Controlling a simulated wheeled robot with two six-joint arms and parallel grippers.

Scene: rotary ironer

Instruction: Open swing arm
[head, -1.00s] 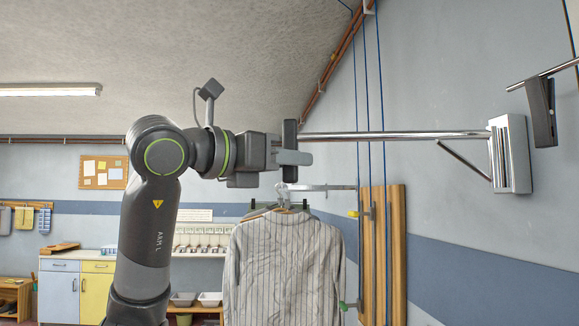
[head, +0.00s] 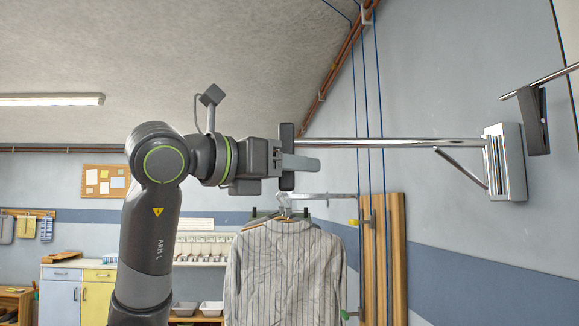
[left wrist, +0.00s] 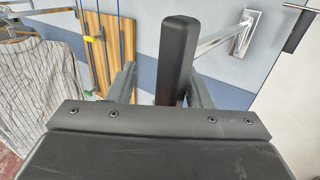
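The swing arm (head: 400,142) is a chrome bar running left from a wall bracket (head: 505,162) at the right of the head view. A dark upright handle (head: 287,140) is at its left end. My left gripper (head: 308,164) reaches in from the left at the handle, its fingertips extending past it. In the left wrist view, the handle (left wrist: 177,50) stands between the two fingers, nearer the right one, with a visible gap to the left one. The fingers are open and partly hidden by the gripper body. My right gripper is not in view.
A striped shirt (head: 285,270) hangs on a hanger below my gripper. Wooden boards (head: 397,255) and blue cords are on the wall behind it. Another chrome rod with a dark handle (head: 533,120) is at the far right. Cabinets (head: 62,295) stand at the left back.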

